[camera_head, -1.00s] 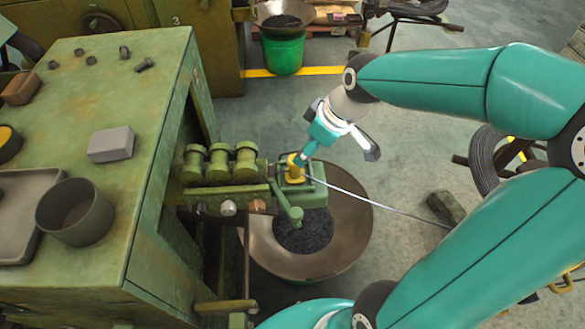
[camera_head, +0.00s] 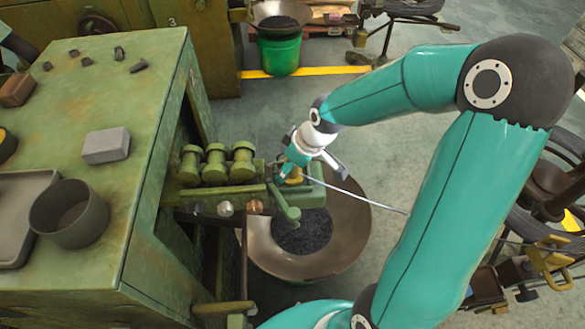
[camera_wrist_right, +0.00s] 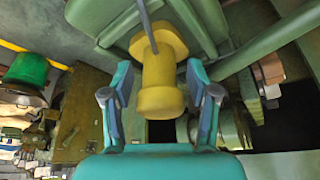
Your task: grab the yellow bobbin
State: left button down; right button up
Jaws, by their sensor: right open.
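The yellow bobbin (camera_wrist_right: 160,78) stands out in the right wrist view, between the two open fingers of my right gripper (camera_wrist_right: 160,95). There is a gap between it and each finger. A grey wire or rod crosses in front of its upper end. In the head view, the yellow bobbin (camera_head: 294,178) is mostly hidden behind my right gripper (camera_head: 287,170), at the end of the green machine's arm (camera_head: 240,195). My left gripper is not in view.
A green machine bench (camera_head: 110,180) stands at left, with a grey block (camera_head: 106,146) and a grey cup (camera_head: 70,213) on top. A wide bowl (camera_head: 345,240) with dark pieces sits below the machine arm. A green bucket (camera_head: 281,55) stands behind.

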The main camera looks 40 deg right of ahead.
grip_shut()
dwell(0.3)
